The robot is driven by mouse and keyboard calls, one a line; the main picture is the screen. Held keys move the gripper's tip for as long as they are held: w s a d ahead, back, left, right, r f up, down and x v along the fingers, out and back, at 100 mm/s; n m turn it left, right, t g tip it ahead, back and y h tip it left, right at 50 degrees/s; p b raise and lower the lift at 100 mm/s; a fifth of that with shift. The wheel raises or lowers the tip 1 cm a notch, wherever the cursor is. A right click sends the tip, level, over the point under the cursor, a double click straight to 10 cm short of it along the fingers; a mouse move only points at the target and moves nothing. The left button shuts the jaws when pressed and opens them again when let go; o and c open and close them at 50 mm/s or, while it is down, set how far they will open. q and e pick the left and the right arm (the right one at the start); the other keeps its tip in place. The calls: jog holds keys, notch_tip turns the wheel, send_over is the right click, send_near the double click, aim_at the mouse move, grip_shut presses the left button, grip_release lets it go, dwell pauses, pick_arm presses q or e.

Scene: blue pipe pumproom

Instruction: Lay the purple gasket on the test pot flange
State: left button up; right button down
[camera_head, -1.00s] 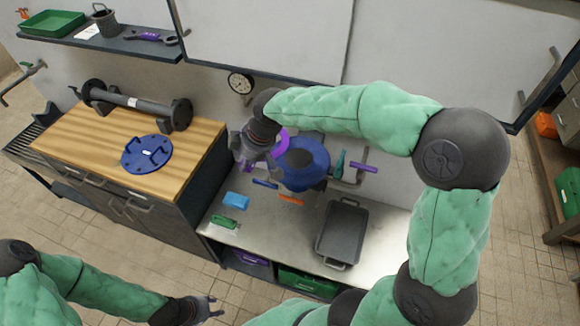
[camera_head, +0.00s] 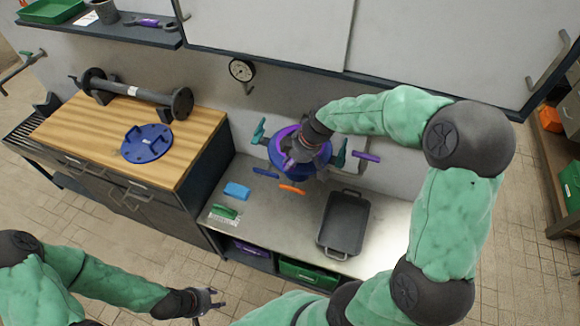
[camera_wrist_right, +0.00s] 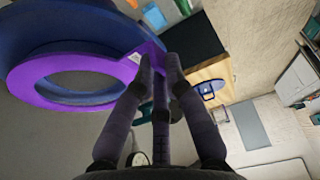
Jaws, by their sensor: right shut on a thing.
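The purple gasket (camera_wrist_right: 38,92) is a flat ring with a tab, and its tab is between the fingertips of my right gripper (camera_wrist_right: 160,68). In the head view the gasket (camera_head: 281,137) is over the blue test pot flange (camera_head: 277,158), mostly hidden by my right gripper (camera_head: 303,158). In the right wrist view the blue flange (camera_wrist_right: 75,30) shows behind the ring, which overlaps it off-centre. I cannot tell whether they touch. My left gripper (camera_head: 212,300) is open and empty at the bottom, away from the bench.
Teal and purple handles (camera_head: 366,156) stick out around the pot. A grey tray (camera_head: 345,222), a blue block (camera_head: 237,191), a green piece (camera_head: 224,211) and an orange piece (camera_head: 292,190) lie on the metal bench. A blue disc (camera_head: 146,143) lies on the wooden cabinet top. A gauge (camera_head: 241,70) is behind.

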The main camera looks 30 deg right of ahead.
notch_tip(320, 180, down, 2)
jog(key=shift+f+b, duration=0.15)
jog(key=shift+b, duration=0.15)
jog(key=c, duration=1.3)
grip_release()
jog(key=shift+r+p, duration=0.3)
jog(key=shift+r, duration=0.05)
jog(key=p+v, duration=0.1)
jog(key=v, duration=1)
jog(key=shift+s+r, duration=0.15)
jog(key=shift+r, duration=0.15)
